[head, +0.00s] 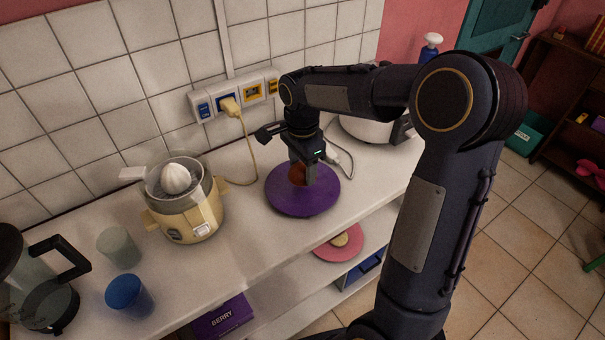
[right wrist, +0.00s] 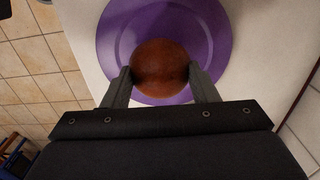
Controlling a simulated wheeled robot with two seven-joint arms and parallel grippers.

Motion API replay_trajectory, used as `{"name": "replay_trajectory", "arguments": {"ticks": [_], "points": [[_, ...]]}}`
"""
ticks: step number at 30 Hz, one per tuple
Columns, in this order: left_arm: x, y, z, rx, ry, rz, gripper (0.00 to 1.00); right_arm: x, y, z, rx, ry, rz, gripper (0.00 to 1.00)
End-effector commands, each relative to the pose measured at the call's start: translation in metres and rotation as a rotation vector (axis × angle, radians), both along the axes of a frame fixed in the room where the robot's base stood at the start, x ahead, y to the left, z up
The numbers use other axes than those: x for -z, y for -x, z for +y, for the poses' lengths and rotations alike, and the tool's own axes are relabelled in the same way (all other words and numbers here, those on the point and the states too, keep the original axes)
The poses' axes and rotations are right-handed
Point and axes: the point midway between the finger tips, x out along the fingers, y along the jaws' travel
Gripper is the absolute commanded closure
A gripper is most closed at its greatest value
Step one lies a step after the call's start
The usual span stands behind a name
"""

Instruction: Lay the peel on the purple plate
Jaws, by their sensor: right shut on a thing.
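The purple plate (head: 303,200) lies on the white counter; it also fills the upper middle of the right wrist view (right wrist: 120,40). My right gripper (head: 303,178) points down over the plate. It is shut on a round, brownish-orange peel (head: 296,174), which shows between the two fingers in the right wrist view (right wrist: 160,67). The peel is over the plate; I cannot tell whether it touches the plate. The fingers hide part of it in the head view. My left gripper is not in view.
A cream citrus juicer (head: 187,215) stands left of the plate, with a grey cup (head: 119,248), a blue cup (head: 129,297) and a glass jug (head: 40,290) further left. A white pot (head: 366,128) stands behind right. A yellow cord (head: 245,150) hangs from the wall sockets.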

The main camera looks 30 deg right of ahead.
Motion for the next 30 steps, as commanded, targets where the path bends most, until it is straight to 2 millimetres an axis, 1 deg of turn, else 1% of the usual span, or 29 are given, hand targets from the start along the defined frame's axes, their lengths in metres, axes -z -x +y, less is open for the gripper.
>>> {"name": "replay_trajectory", "arguments": {"ticks": [3,6,9,17,21,22,26,30], "points": [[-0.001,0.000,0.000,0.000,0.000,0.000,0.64,0.015,-0.006,-0.005,0.001,0.000,0.004,0.67],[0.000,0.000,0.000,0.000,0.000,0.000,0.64,0.030,-0.005,-0.004,-0.001,0.001,0.004,0.67],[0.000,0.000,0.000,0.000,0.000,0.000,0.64,0.038,-0.005,-0.004,-0.001,0.000,0.001,0.67],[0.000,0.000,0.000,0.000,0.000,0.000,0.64,0.039,-0.006,-0.004,-0.001,0.000,0.000,0.67],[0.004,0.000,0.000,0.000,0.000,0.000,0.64,0.044,-0.005,-0.004,-0.001,0.000,0.001,0.67],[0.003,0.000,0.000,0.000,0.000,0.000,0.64,0.042,-0.005,-0.004,-0.001,0.000,0.000,0.43],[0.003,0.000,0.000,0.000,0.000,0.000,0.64,0.042,-0.005,-0.004,-0.001,0.000,0.001,0.26],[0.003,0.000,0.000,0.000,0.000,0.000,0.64,0.042,-0.005,-0.004,0.000,0.000,0.001,0.25]]}}
